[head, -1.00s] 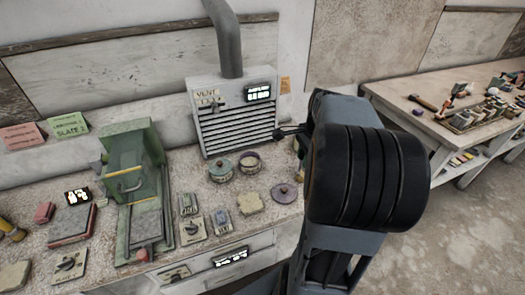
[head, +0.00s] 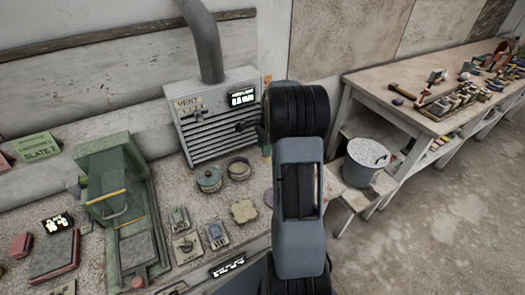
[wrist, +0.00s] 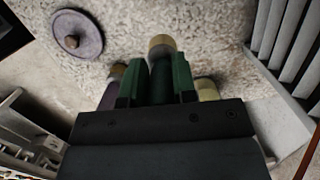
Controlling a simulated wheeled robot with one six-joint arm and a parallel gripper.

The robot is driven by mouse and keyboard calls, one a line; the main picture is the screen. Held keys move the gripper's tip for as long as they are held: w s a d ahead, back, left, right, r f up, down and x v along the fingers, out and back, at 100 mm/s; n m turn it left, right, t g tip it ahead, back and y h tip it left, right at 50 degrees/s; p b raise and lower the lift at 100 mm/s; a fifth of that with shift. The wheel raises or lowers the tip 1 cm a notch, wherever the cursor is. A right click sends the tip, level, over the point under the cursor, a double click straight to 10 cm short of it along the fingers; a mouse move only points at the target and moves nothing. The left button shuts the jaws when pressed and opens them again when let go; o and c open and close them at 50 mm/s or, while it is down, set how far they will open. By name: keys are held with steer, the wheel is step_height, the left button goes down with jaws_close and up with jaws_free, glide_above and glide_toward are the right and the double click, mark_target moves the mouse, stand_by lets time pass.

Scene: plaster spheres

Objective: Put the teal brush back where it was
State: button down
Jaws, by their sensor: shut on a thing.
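In the wrist view, my gripper (wrist: 156,80) has its green fingers closed around a dark teal, round-bodied thing with a tan end, which looks like the teal brush (wrist: 161,58). A purple piece with a tan end (wrist: 117,71) shows just left of the fingers, and a cream-yellow piece (wrist: 206,90) just right; their lower parts are hidden. The speckled bench top lies beyond the brush; I cannot tell if they touch.
A grey slatted vent box (head: 218,125) stands close by. A purple lid (wrist: 76,36) lies on the bench. A teal pot (head: 208,180) and a purple pot (head: 239,169) stand before the vent. A bucket (head: 366,160) is right of my arm.

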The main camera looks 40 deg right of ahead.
steer(key=shift+w+d+f, duration=0.1)
steer(key=shift+w+f, duration=0.25)
steer(key=shift+f, duration=0.2)
steer(key=shift+w+f, duration=0.35)
steer(key=shift+f, duration=0.2)
steer(key=shift+f+p, duration=0.55)
steer(key=shift+f, duration=0.75)
steer(key=c, duration=0.9)
jaws_free()
steer(key=shift+f, duration=0.1)
